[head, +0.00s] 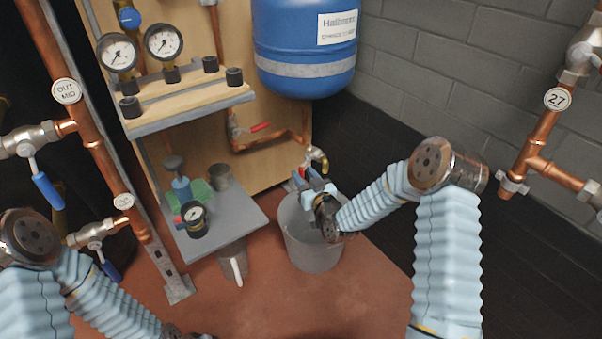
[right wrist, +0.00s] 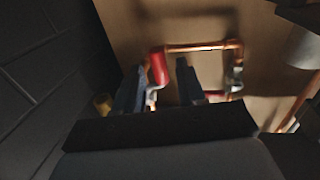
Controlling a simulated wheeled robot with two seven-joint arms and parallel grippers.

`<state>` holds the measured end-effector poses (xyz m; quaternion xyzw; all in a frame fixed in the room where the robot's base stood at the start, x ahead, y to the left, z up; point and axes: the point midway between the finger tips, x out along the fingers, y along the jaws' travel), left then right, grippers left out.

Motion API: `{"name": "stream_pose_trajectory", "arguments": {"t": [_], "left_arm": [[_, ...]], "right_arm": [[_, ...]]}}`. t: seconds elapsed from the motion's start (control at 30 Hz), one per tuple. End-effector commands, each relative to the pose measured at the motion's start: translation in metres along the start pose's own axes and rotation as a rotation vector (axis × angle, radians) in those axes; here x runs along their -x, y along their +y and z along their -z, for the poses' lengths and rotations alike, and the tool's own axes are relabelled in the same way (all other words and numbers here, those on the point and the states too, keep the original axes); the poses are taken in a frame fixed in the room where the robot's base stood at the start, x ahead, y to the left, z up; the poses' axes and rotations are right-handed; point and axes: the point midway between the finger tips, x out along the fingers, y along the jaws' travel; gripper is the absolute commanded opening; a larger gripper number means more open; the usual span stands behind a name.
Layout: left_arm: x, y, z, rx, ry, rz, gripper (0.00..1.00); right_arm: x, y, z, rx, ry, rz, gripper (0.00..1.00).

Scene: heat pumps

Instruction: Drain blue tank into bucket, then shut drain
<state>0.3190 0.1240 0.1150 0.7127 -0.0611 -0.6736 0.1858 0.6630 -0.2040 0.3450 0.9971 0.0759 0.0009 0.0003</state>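The blue tank (head: 305,45) hangs on the wooden board at the top of the head view. A copper drain pipe (head: 270,143) runs below it to a brass spout (head: 317,158). The grey bucket (head: 312,250) stands on the floor below the spout. My right gripper (head: 306,176) is above the bucket's rim, close to the spout and partly hidden by its own wrist. In the right wrist view its fingers (right wrist: 160,86) are apart. A red valve handle (right wrist: 158,65) shows between them, nearer the left finger; contact cannot be told. My left gripper is out of view.
A grey shelf (head: 232,222) with a gauge and small items stands left of the bucket. Another red handle (head: 260,127) sits on the board piping. Copper pipes with blue-handled valves (head: 47,190) rise at the left.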

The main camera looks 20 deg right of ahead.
Motion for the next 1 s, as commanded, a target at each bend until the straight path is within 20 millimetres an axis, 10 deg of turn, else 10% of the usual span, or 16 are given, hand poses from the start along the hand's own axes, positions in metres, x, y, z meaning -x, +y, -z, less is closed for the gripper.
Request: {"name": "stream_pose_trajectory", "arguments": {"t": [0.5,0.77,1.0], "left_arm": [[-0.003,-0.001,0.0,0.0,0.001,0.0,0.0],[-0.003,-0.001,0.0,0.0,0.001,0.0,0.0],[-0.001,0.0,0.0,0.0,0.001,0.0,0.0]], "right_arm": [[-0.025,0.0,0.0,-0.001,-0.001,0.0,0.39],[-0.025,0.0,0.0,-0.001,-0.001,0.0,0.01],[-0.024,0.0,0.0,0.001,-0.012,0.0,0.0]]}}
